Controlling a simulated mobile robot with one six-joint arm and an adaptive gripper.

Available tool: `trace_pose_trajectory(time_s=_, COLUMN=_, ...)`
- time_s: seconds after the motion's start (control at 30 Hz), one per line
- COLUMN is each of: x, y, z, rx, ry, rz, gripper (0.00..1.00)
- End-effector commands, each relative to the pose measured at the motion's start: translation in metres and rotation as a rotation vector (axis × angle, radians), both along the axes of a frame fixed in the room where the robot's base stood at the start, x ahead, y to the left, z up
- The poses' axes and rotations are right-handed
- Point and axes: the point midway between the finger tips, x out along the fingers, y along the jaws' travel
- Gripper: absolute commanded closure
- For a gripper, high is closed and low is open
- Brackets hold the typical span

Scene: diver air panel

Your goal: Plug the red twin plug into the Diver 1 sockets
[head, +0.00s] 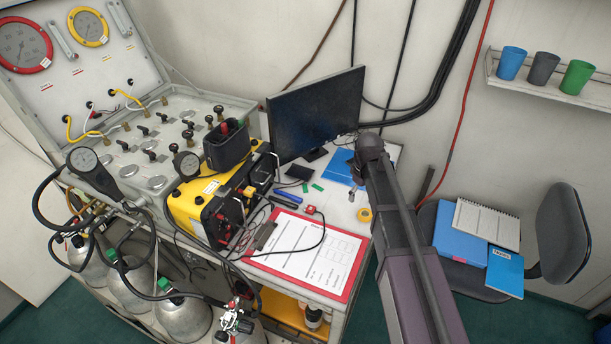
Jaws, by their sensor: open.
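A small red plug (311,210) lies on the table just above the clipboard, with a thin black cable curving from it down over the paper. It looks like the red twin plug; its prongs are too small to make out. The yellow box (190,208) stands left of it, with its dark front panel (226,220) facing right. Small red and yellow fittings show on that panel, but I cannot read which sockets are Diver 1. My gripper (356,178) is over the back right of the table, right of and beyond the plug, apart from it. It is open and empty, partly hidden by my arm.
A clipboard (345,290) with paper covers the table's front. A monitor (316,112) stands behind, and a yellow tape roll (365,215) lies near the right edge. Pens (286,199) lie near the box. A gauge panel (150,130) is at left, a chair (562,235) at right.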

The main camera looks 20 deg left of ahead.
Motion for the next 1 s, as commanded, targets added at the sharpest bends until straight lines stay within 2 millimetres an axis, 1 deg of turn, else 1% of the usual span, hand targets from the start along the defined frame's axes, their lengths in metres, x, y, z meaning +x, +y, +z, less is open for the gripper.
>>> trace_pose_trajectory(time_s=0.03, x=0.009, y=0.028, z=0.0, rx=-0.002, ry=0.002, rz=0.068, gripper=0.11)
trace_pose_trajectory(time_s=0.07, x=0.011, y=0.041, z=0.0, rx=-0.003, ry=0.004, rz=0.108, gripper=0.11)
trace_pose_trajectory(time_s=0.1, x=0.013, y=0.058, z=0.0, rx=-0.005, ry=0.006, rz=0.16, gripper=0.11)
trace_pose_trajectory(time_s=0.2, x=0.015, y=0.098, z=0.0, rx=-0.009, ry=0.01, rz=0.278, gripper=0.11)
trace_pose_trajectory(time_s=0.3, x=0.015, y=0.131, z=0.0, rx=-0.011, ry=0.014, rz=0.374, gripper=0.11)
trace_pose_trajectory(time_s=0.4, x=0.014, y=0.153, z=0.0, rx=-0.013, ry=0.017, rz=0.442, gripper=0.11)
trace_pose_trajectory(time_s=0.5, x=0.012, y=0.166, z=0.0, rx=-0.015, ry=0.019, rz=0.481, gripper=0.11)
trace_pose_trajectory(time_s=0.6, x=0.011, y=0.171, z=0.0, rx=-0.014, ry=0.019, rz=0.499, gripper=0.11)
trace_pose_trajectory(time_s=1.0, x=0.01, y=0.171, z=-0.001, rx=-0.014, ry=0.019, rz=0.499, gripper=0.11)
